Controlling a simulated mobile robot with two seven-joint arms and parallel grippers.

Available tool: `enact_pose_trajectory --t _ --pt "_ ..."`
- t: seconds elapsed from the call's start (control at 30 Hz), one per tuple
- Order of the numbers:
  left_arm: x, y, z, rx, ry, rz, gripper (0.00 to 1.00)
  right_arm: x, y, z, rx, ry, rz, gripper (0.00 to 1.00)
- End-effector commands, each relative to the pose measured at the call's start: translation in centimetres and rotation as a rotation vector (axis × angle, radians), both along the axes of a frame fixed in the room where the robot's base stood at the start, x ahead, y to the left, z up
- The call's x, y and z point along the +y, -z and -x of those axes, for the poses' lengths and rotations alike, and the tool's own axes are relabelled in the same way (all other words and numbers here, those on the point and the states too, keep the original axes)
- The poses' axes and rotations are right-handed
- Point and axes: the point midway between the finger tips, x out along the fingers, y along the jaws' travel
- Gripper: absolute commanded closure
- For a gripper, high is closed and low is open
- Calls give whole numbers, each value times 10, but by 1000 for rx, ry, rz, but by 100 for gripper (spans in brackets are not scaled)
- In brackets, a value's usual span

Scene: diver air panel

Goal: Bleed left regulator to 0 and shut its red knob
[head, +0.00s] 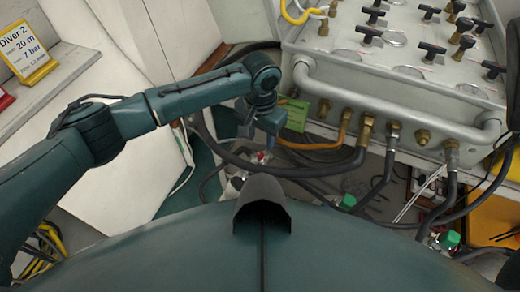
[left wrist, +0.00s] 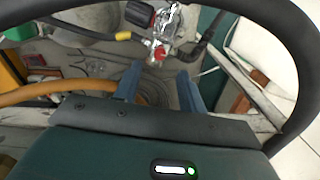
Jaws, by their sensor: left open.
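A metal regulator (left wrist: 168,28) with a black knob (left wrist: 140,14) and a small red knob (left wrist: 160,53) shows at the top middle of the left wrist view. The red knob is also a small spot in the head view (head: 261,157), below the panel's hoses. My left gripper (head: 258,122) is open and empty, pointing down above the regulator. In the left wrist view its two fingers (left wrist: 160,86) stand apart, with the red knob beyond their tips and not touched. The regulator's gauge reading cannot be made out. My right gripper is not in view.
The grey air panel (head: 400,60) with black T-handles stands at upper right, with a tube rail at its front. Thick black hoses and an orange hose (left wrist: 40,92) run close around my left gripper. A green tag (head: 297,114) hangs beside it. A Diver 2 sign (head: 27,52) stands at left.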

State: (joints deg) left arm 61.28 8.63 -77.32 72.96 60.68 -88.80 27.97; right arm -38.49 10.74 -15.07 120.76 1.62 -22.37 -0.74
Motion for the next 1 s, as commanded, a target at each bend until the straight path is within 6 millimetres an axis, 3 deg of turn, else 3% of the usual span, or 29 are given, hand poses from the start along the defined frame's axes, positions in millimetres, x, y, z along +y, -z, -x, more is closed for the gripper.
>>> enact_pose_trajectory --t 0.2,0.4,0.77,1.0 --pt "0 43 0 0 0 -1 59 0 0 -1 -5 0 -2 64" --pt "0 64 0 1 -1 1 59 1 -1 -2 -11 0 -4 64" --pt "0 68 0 -1 0 1 59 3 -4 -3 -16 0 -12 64" --pt "0 68 0 -1 0 1 79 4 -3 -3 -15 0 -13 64"
